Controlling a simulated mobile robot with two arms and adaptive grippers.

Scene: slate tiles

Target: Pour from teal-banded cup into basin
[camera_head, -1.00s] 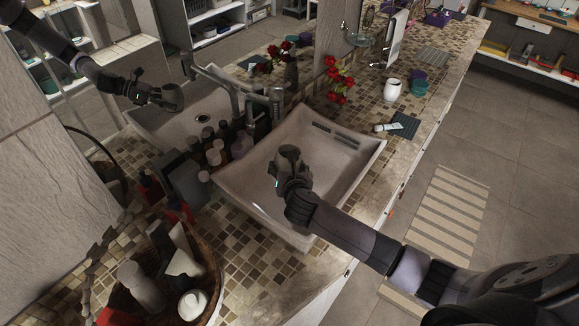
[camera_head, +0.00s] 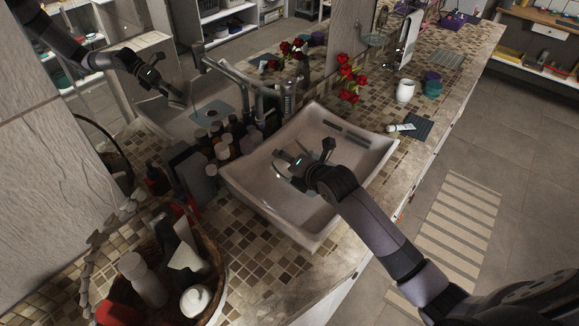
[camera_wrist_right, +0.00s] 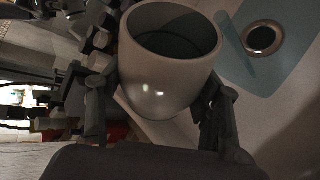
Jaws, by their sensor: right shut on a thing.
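My right gripper (camera_head: 304,158) is over the basin (camera_head: 345,205), with its fingers on either side of a cup. In the right wrist view its fingers (camera_wrist_right: 155,105) are shut on the pale grey cup (camera_wrist_right: 165,75). The cup's open mouth shows a dark inside; no teal band is visible on the side I see. In the head view the cup is mostly hidden by my gripper and tilted over. A blue-teal patch of liquid (camera_wrist_right: 287,62) lies on the basin floor around the drain (camera_wrist_right: 262,38), and a translucent strip runs beside the cup's rim. My left gripper is not in view.
A faucet (camera_head: 262,100) and several bottles (camera_head: 225,150) stand behind the basin. A wicker basket (camera_head: 215,250) with containers is at lower left. A white cup (camera_head: 405,91) and red flowers (camera_head: 348,78) are to the right. A mirror behind reflects my arm.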

